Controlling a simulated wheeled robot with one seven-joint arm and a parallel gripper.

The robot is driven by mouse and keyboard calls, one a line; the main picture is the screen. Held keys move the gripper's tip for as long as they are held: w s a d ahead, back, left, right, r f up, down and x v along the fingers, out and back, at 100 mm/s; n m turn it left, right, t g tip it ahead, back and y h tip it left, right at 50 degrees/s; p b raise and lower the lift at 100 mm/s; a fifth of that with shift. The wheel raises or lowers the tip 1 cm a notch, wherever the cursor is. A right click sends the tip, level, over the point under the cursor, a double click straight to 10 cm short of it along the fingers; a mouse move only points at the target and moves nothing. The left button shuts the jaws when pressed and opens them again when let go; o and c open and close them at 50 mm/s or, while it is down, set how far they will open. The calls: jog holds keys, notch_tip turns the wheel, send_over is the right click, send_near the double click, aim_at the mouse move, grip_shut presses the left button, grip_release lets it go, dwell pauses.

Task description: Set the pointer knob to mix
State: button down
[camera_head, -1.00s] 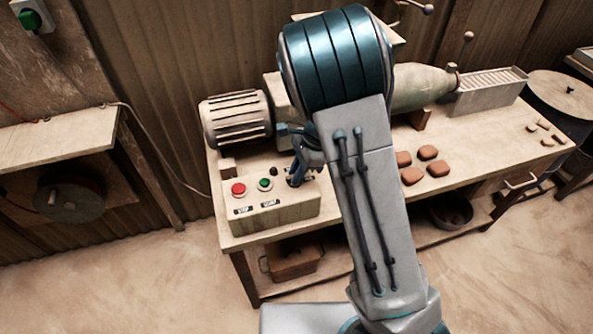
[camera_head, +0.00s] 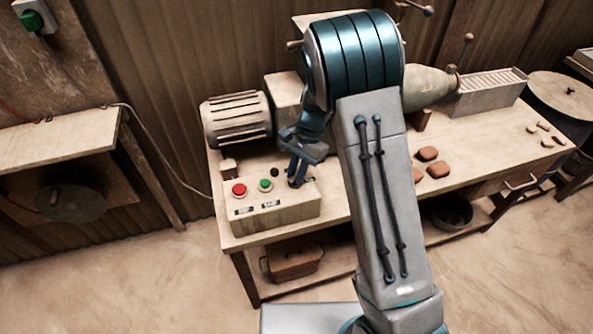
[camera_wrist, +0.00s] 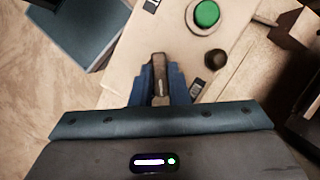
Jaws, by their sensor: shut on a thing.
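The control box (camera_head: 285,217) sits at the left front of the bench. My gripper (camera_head: 296,180) reaches down to the right end of its top and hides most of the knob there. In the wrist view the pointer knob (camera_wrist: 159,72) is a narrow dark brown bar with a pale mark. It stands between the two blue fingers of my gripper (camera_wrist: 158,90), which are shut on its sides. Its far end points up in that picture. A small dark label (camera_wrist: 197,88) lies to the right of the fingers; its wording is too small to read.
A red button (camera_head: 239,189), a green button (camera_head: 265,185) and a small black knob (camera_head: 275,172) are on the same box, left of my gripper. A ribbed motor (camera_head: 236,120) stands behind. Several brown tiles (camera_head: 427,154) lie on the bench to the right.

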jog(key=n+h, duration=0.1)
jog(key=n, duration=0.1)
jog(key=n+h, duration=0.1)
jog(key=n, duration=0.2)
jog(key=shift+w+a+n+g, duration=0.1)
jog(key=shift+n+g, duration=0.2)
jog(key=shift+g, duration=0.1)
jog(key=n+h, duration=0.2)
jog(key=n, duration=0.3)
jog(key=shift+a+n, duration=0.15)
jog(key=shift+n, duration=0.15)
jog(key=c, duration=1.4)
grip_release()
jog(key=shift+r, duration=0.1)
jog(key=v, duration=1.3)
jog(key=shift+w+a+r, duration=0.15)
jog(key=shift+a+r, duration=0.1)
